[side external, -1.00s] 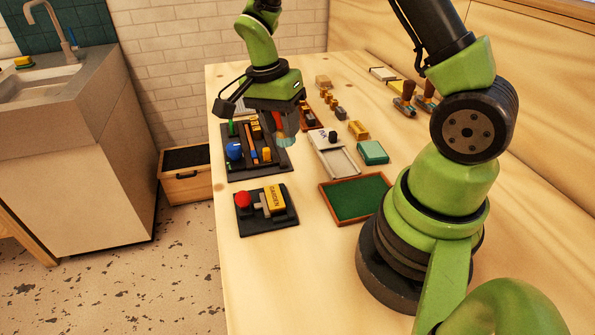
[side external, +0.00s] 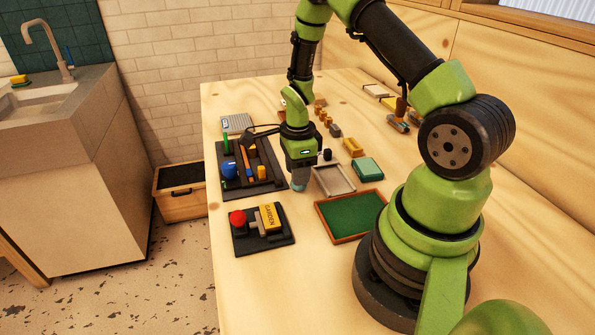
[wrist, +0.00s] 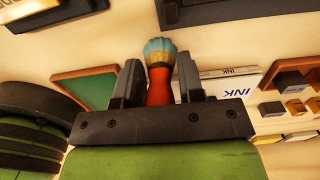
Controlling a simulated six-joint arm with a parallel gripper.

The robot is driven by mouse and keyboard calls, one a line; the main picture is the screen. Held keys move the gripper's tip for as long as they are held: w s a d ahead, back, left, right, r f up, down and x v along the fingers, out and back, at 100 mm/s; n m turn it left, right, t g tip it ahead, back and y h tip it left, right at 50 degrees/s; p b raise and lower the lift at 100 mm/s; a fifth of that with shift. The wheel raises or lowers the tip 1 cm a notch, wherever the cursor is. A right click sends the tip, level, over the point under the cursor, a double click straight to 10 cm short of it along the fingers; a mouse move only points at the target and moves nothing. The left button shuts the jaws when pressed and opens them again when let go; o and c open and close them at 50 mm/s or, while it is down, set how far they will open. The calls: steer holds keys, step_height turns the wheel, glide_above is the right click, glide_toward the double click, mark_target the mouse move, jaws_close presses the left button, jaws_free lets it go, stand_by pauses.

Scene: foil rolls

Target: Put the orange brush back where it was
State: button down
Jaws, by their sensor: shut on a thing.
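My gripper (wrist: 163,88) is shut on the orange brush (wrist: 160,82), whose orange-red handle sits between the two dark fingers in the wrist view. Its tan band and pale blue tip point away from the fingers. In the side view my gripper (side external: 299,168) hangs low over the table, with the brush's bluish tip (side external: 298,182) showing below it. The brush is just right of the black organizer tray (side external: 235,190), near its edge. I cannot tell whether the tip touches the table. The tray holds a blue ball-shaped thing, an orange bar and other items.
A black stand (side external: 244,246) with a red knob and a yellow "GARDEN" block is in front. A green wood-framed tray (side external: 350,215) and a pale "INK" box (wrist: 235,82) lie to the right. Bare table lies around the front stand.

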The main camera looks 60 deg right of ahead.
steer(key=shift+f, duration=0.25)
steer(key=shift+f, duration=0.15)
steer(key=c, duration=0.7)
jaws_free()
steer(key=shift+c, duration=0.2)
step_height(320, 180, up, 12)
steer(key=shift+f, duration=0.1)
steer(key=s+a+r+n+t+y, duration=0.1)
steer(key=s+a+r+n+t, duration=0.2)
steer(key=s+a+r+n, duration=0.3)
steer(key=s+a+r+n+t+y, duration=0.1)
steer(key=s+a+r+n+t, duration=0.3)
steer(key=a+r+n, duration=0.5)
step_height(320, 180, up, 2)
steer(key=s+n, duration=0.2)
steer(key=n, duration=0.6)
steer(key=shift+s+r, duration=0.15)
